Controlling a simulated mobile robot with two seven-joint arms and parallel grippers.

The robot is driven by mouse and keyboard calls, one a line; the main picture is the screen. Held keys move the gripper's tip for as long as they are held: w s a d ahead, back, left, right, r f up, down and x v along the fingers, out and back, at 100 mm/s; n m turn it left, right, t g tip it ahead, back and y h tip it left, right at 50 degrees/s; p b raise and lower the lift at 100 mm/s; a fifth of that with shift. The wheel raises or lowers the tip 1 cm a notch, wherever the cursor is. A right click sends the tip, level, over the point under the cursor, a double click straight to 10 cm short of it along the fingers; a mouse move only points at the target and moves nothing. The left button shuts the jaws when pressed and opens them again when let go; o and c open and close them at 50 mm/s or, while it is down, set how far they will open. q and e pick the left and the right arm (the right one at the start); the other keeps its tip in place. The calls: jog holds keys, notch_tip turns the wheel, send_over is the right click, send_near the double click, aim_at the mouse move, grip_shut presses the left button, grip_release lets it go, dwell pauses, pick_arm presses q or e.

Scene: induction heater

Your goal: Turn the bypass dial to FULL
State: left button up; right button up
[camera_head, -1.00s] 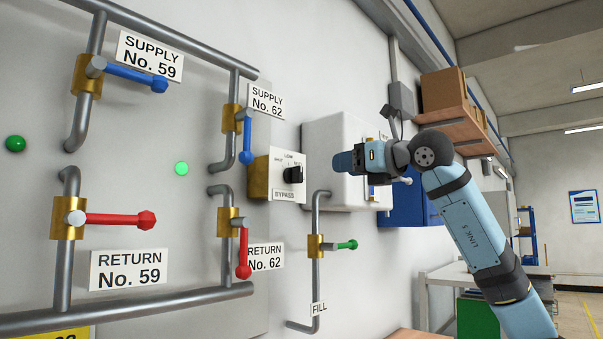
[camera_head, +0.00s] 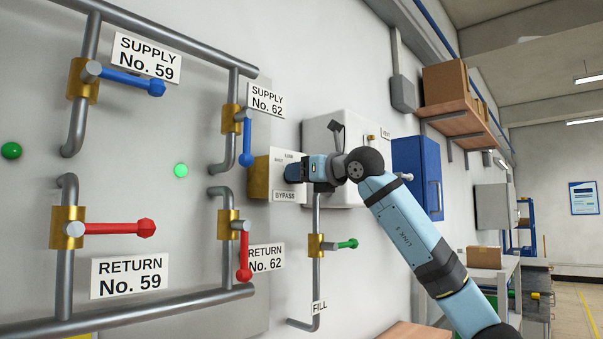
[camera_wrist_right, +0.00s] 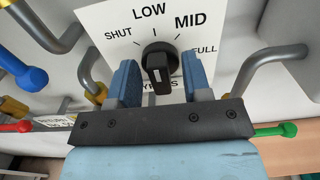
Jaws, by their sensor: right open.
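The bypass dial is a black knob (camera_wrist_right: 158,62) on a white plate (camera_wrist_right: 105,25) marked SHUT, LOW, MID and FULL. I cannot tell surely which mark the knob points to. In the head view the dial plate (camera_head: 284,196) shows, but my gripper hides the knob. My right gripper (camera_head: 291,172) is at the plate. In the wrist view my right gripper (camera_wrist_right: 161,77) is open, with one blue finger on each side of the knob and gaps visible between. The left gripper is not in view.
A blue lever (camera_head: 247,145) and a red lever (camera_head: 244,255) are left of the dial. A green-handled fill valve (camera_head: 345,244) is below right. A white box (camera_head: 340,125) is on the wall behind my right gripper.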

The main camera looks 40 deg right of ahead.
jog(key=shift+c, duration=0.3)
grip_shut()
